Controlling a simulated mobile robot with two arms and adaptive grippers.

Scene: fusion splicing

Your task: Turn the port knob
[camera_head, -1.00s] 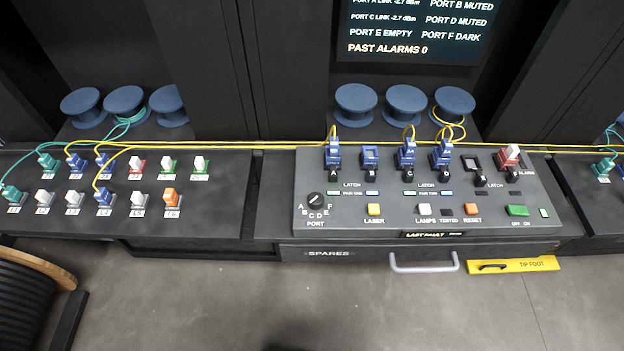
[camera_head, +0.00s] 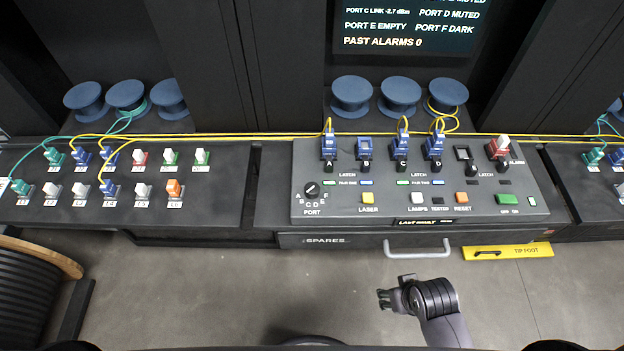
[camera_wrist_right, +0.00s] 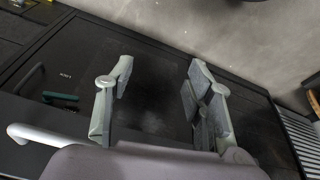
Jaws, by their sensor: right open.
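The port knob (camera_head: 312,188) is a small black round knob at the left end of the sloped grey console, ringed by letters A to F above the word PORT. I cannot tell for certain which letter it points at. My right gripper (camera_head: 384,299) is in front of the console, over the floor and below the drawer handle, well away from the knob. In the right wrist view its two fingers (camera_wrist_right: 157,78) are spread apart with nothing between them. The knob is not seen in that view. My left gripper is not in view.
The console (camera_head: 335,213) holds blue connectors, latches and coloured buttons. A drawer handle (camera_head: 419,249) juts out below it, beside a yellow TIP FOOT tab (camera_head: 507,251). Yellow cables (camera_head: 230,136) run along the back. A cable drum (camera_head: 25,295) stands at lower left.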

